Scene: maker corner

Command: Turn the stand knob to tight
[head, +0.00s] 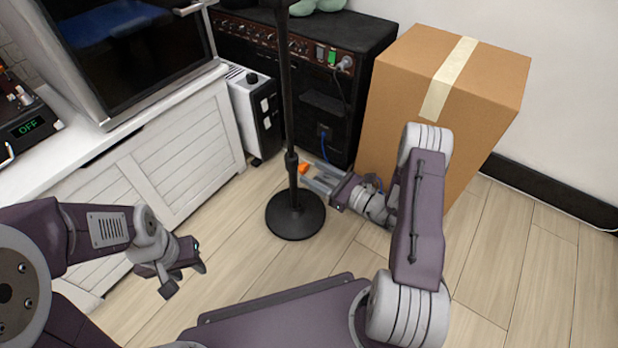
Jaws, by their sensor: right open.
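The black stand (287,90) rises upright from a round base (295,216) on the floor. A collar (291,160) sits low on its pole. A small orange knob (304,168) shows just right of the pole near this collar. My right gripper (306,177) is open and reaches in from the right, its fingertips close to the knob. I cannot tell whether they touch it, or which way the knob is set. My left gripper (185,272) is over the floor at the left, away from the stand; its jaw opening is unclear.
A cardboard box (440,90) stands close behind my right arm. A black amplifier (310,75) and a white heater-like unit (256,115) stand behind the stand. A white cabinet (180,150) bears a dark-screened machine (130,45) at left. Floor (240,235) is clear left of the base.

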